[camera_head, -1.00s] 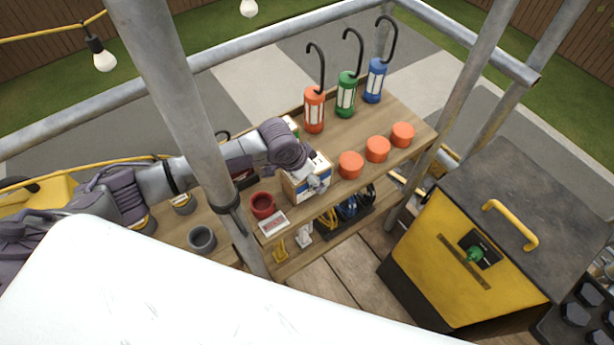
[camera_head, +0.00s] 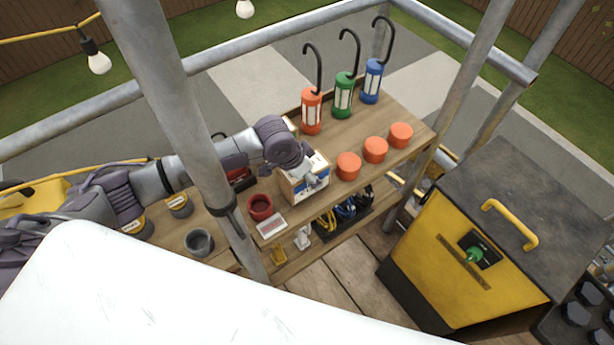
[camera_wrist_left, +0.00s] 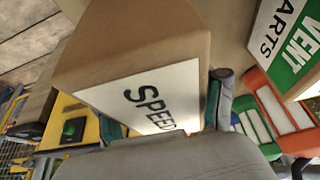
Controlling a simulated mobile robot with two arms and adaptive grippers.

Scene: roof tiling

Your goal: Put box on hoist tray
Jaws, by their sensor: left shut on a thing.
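My left gripper (camera_head: 305,172) comes down from the left onto a small cardboard box (camera_head: 308,190) at the shelf's front edge. In the left wrist view the brown box (camera_wrist_left: 140,45) fills the middle, with a white label reading "SPEED", the rest hidden. The gripper's fingers (camera_wrist_left: 165,112) are shut on this box. I cannot tell whether the box touches the shelf. I cannot make out a hoist tray. My right gripper is not in view.
The wooden shelf (camera_head: 365,132) holds orange, green and blue hook lanterns (camera_head: 343,96), several orange tubs (camera_head: 375,150) and a red cup (camera_head: 260,207). A "VENT PARTS" box (camera_wrist_left: 292,45) is close by. Scaffold poles (camera_head: 185,110) and a yellow cabinet (camera_head: 440,258) surround the shelf.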

